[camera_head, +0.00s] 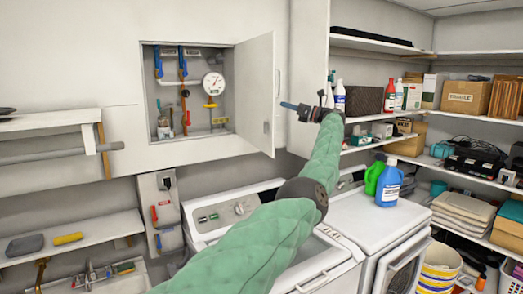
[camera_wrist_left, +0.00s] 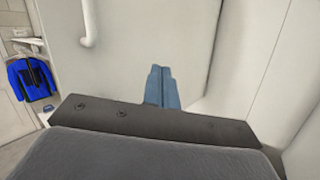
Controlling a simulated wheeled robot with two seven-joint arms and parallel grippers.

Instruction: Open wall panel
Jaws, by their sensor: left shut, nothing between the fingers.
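The wall panel door (camera_head: 256,95) is white and stands swung out on the right side of its recess (camera_head: 150,105). Pipes, valves and a round gauge (camera_head: 213,83) show inside. A slim handle (camera_head: 277,82) is at the door's free edge. My left gripper (camera_head: 287,105) is just right of that edge, its blue fingers pointing left at the door. In the left wrist view the fingers (camera_wrist_left: 162,88) are shut together and empty, in front of a pale surface. A white handle (camera_wrist_left: 88,25) is up and left of them there. I cannot tell whether the fingertips touch the door. My right gripper is not in view.
A washer (camera_head: 235,207) and a dryer (camera_head: 345,225) stand below; green and blue bottles (camera_head: 388,187) are on the dryer. Loaded shelves (camera_head: 470,115) fill the right side. A wall shelf with a rail (camera_head: 60,150) is at the left.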

